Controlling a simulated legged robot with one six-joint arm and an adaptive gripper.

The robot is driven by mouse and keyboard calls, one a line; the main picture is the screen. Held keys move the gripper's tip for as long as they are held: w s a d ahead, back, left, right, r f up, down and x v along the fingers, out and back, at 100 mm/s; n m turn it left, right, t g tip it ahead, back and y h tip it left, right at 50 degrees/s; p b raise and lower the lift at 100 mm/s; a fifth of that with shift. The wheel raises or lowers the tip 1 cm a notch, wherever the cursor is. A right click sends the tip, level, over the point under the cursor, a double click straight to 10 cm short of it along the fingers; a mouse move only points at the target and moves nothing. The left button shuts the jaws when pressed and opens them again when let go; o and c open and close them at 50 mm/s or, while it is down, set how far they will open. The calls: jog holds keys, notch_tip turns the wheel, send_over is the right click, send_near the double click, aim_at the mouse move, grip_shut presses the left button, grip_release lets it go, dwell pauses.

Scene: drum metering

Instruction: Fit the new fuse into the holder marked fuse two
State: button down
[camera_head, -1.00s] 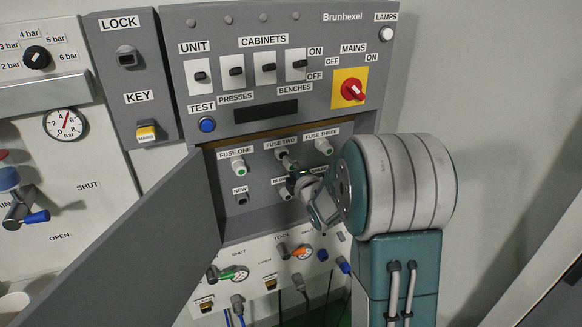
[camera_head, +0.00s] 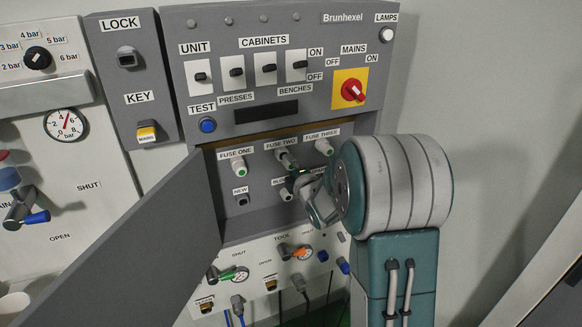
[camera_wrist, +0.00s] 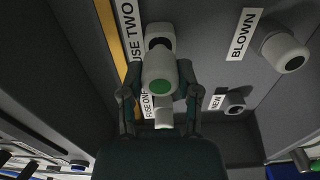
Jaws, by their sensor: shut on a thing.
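The new fuse (camera_wrist: 160,75), a pale cylinder with a green end, is between the fingers of my gripper (camera_wrist: 160,88) in the wrist view. My gripper is shut on it. The fuse is lined up with the holder marked fuse two (camera_wrist: 159,31), and a dark band shows between its pale body and the holder's pale collar. I cannot tell how deep it sits. In the head view my gripper (camera_head: 298,178) is just below and right of the fuse two holder (camera_head: 283,154), partly hiding the fuse.
Below are the new socket (camera_head: 242,200), dark inside, and the blown socket (camera_head: 285,193) with a pale cylinder. The open cabinet door (camera_head: 150,245) stands at the left.

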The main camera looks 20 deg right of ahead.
jog(key=shift+w, duration=1.25)
jog(key=shift+c, duration=1.2)
grip_release()
jog(key=s, duration=1.2)
